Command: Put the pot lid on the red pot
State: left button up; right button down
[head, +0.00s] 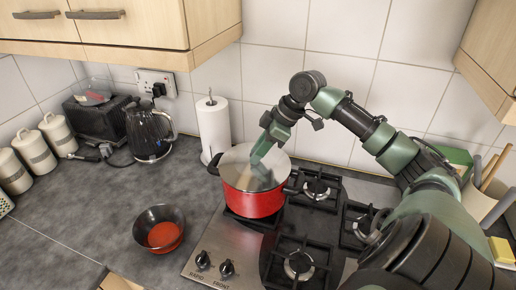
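The red pot (252,203) stands on the back left burner of the gas hob. The pot lid (236,160), glassy with a pale rim, lies over the pot's mouth and looks roughly level. From this angle I cannot tell whether it rests fully on the rim all around. My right gripper (261,157) reaches down over the lid's middle, at or just above its knob. Its fingers hide most of the knob, and whether they are shut on it is unclear. My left gripper is not in view.
A paper towel roll (214,128) stands close behind the pot on the left. A dark bowl (150,219) with red contents sits on the counter left of the hob (228,250). A black kettle (147,133) is farther left. Bare counter (75,205) lies at left.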

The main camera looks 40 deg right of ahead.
jog(key=shift+p, duration=0.4)
jog(key=shift+f+p, duration=0.35)
jog(key=shift+p, duration=0.2)
dwell(1.3)
jog(key=c, duration=0.6)
grip_release()
jog(key=shift+s, duration=0.1)
jog(key=shift+c, duration=0.2)
jog(key=shift+r+p, duration=3.5)
jog(key=shift+p, duration=0.15)
